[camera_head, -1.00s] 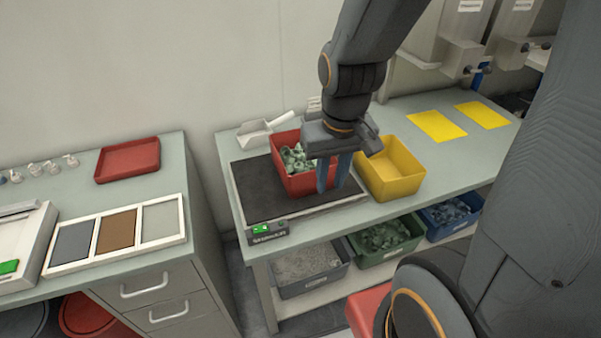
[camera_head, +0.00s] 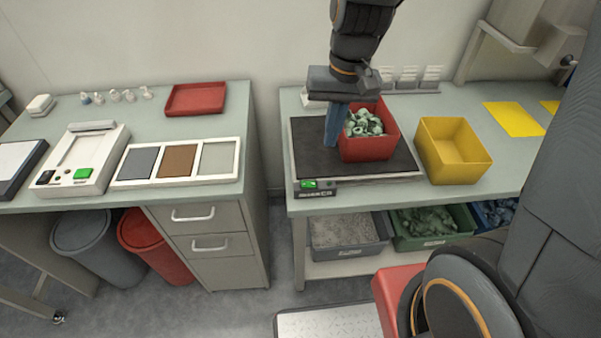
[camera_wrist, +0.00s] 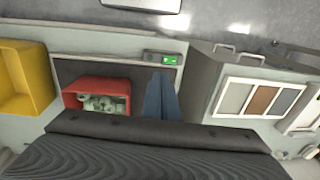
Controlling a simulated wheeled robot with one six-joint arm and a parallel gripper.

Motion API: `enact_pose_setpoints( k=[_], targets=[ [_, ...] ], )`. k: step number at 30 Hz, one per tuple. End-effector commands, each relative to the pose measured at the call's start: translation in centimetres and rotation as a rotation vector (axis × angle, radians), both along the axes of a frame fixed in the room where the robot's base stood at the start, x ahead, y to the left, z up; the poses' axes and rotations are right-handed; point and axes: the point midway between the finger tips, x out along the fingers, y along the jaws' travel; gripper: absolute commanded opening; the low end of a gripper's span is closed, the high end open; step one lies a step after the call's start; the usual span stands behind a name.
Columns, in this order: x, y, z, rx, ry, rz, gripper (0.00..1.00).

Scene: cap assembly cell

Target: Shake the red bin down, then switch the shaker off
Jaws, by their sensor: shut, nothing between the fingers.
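The red bin (camera_head: 369,147), holding several pale green caps, stands on the right part of the dark shaker plate (camera_head: 308,150). It also shows in the wrist view (camera_wrist: 97,86). The shaker's front panel (camera_head: 317,186) has a lit green switch (camera_head: 308,184); the panel also shows in the wrist view (camera_wrist: 160,58). My gripper (camera_head: 331,143) is shut and empty, its blue fingers pointing down over the plate just left of the red bin. In the wrist view the fingers (camera_wrist: 160,95) hang between the bin and the panel side. Whether they touch the bin I cannot tell.
A yellow bin (camera_head: 453,151) stands close to the right of the shaker. Bins of parts (camera_head: 350,236) sit on the shelf below. A gap separates this bench from the left bench with its tray (camera_head: 196,99). The plate's left part is free.

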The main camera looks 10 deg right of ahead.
Motion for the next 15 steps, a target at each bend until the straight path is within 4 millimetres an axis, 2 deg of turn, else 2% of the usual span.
enact_pose_setpoints(
  k=[1, 5, 15],
  targets=[
    [0.8, 1.1, -0.3, 0.011, 0.013, 0.002, 0.0],
    [1.5, 2.6, -0.3, 0.029, 0.03, -0.002, 0.0],
    [1.5, 3.1, -0.3, 0.031, 0.032, 0.003, 0.0]
  ],
)
